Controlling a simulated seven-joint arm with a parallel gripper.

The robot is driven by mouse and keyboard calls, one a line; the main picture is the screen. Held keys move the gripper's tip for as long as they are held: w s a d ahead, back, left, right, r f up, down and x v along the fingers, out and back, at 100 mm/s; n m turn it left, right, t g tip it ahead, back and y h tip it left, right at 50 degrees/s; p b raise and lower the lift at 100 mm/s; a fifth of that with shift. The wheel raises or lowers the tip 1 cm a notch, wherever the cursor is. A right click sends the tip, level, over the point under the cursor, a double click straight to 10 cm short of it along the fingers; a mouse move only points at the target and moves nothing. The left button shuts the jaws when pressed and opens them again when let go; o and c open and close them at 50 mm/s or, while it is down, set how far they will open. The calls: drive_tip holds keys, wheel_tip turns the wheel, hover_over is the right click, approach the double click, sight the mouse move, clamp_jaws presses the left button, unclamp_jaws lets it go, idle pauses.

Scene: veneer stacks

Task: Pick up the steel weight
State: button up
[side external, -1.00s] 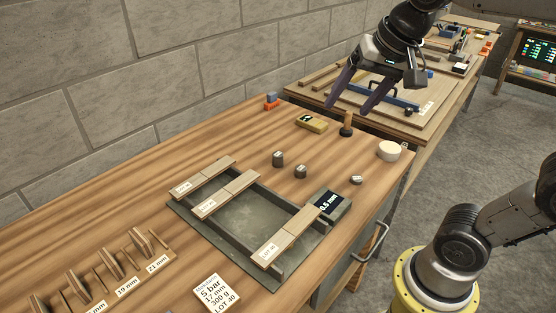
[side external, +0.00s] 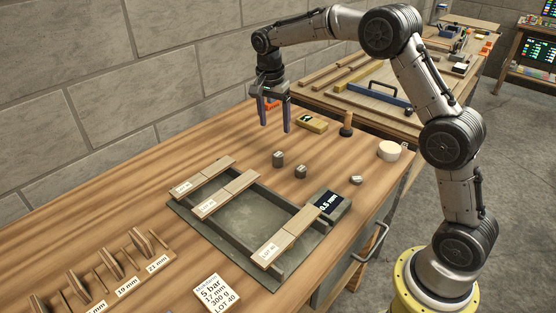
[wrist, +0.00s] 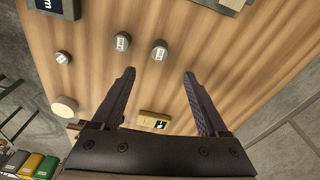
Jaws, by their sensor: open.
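Three grey steel weights with pale labels stand on the wooden bench; the labels are too small to read. The tallest (side external: 278,158) is at the left, a middle one (side external: 300,171) is beside it, and the shortest (side external: 356,180) is near the digital gauge. In the wrist view they are the right one (wrist: 159,53), the middle one (wrist: 122,43) and the left one (wrist: 63,58). My gripper (side external: 276,128) is open and empty, pointing down above the bench behind the tallest weight. In the wrist view that weight lies just beyond the gap between my fingertips (wrist: 158,73).
A metal tray (side external: 180,207) with veneer strips lies in front, with a dark gauge block (side external: 330,204) at its right. A yellow device (side external: 312,123), a dark-based wooden-handled stamp (side external: 347,124) and a cream round (side external: 390,150) stand behind.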

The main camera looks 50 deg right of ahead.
hover_over(278, 154)
drive_tip(key=f, duration=0.7)
drive_tip(key=shift+s+a+f, duration=0.1)
drive_tip(key=shift+a+f, duration=0.15)
drive_tip(key=shift+a, duration=0.15)
drive_tip(key=shift+d+f, duration=0.25)
drive_tip(key=shift+f, duration=1.1)
drive_tip(key=shift+d+f, duration=0.25)
drive_tip(key=shift+f, duration=1.05)
clamp_jaws()
drive_tip(key=shift+w+r, duration=0.1)
drive_tip(key=shift+w, duration=0.1)
